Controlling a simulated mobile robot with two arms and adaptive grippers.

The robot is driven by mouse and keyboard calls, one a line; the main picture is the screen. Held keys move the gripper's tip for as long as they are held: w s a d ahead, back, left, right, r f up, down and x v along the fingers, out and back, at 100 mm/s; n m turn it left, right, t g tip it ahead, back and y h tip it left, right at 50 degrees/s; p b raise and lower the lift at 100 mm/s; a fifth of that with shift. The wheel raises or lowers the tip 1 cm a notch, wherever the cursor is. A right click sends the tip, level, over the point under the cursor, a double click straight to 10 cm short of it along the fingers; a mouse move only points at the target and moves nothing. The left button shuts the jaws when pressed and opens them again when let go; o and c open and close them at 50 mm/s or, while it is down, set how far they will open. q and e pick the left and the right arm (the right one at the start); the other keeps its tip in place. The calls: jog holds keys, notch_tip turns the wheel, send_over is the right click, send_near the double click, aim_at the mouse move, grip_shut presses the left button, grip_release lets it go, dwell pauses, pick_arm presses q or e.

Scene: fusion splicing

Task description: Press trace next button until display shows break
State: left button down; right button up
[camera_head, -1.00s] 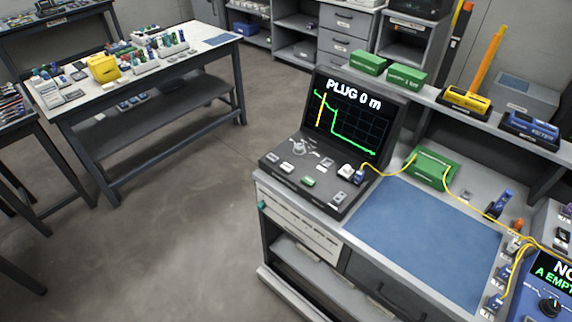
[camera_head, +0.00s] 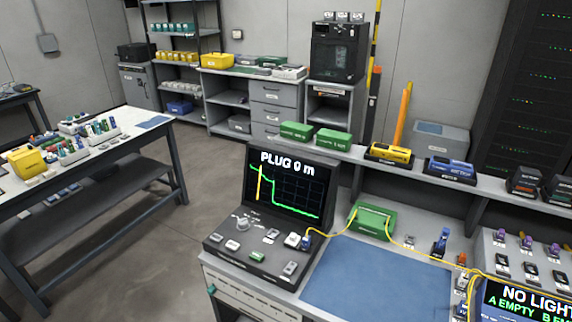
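The trace device stands on the workbench with its screen (camera_head: 288,190) facing me. The screen reads "PLUG 0 m" and shows a green trace with a yellow vertical marker near its left end. Its sloped panel (camera_head: 235,255) carries a knob (camera_head: 244,224) and several small buttons, one of them green (camera_head: 257,256). The button labels are too small to read, so I cannot tell which is trace next. A blue plug (camera_head: 305,242) with a yellow fibre sits at the panel's right side. Neither of my grippers is in view.
A blue mat (camera_head: 375,280) lies clear right of the device. A green box (camera_head: 371,221) stands behind it, with the yellow fibre running over it. A second display (camera_head: 525,300) at lower right reads "NO LIGHT". A table (camera_head: 150,125) with small parts stands at left.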

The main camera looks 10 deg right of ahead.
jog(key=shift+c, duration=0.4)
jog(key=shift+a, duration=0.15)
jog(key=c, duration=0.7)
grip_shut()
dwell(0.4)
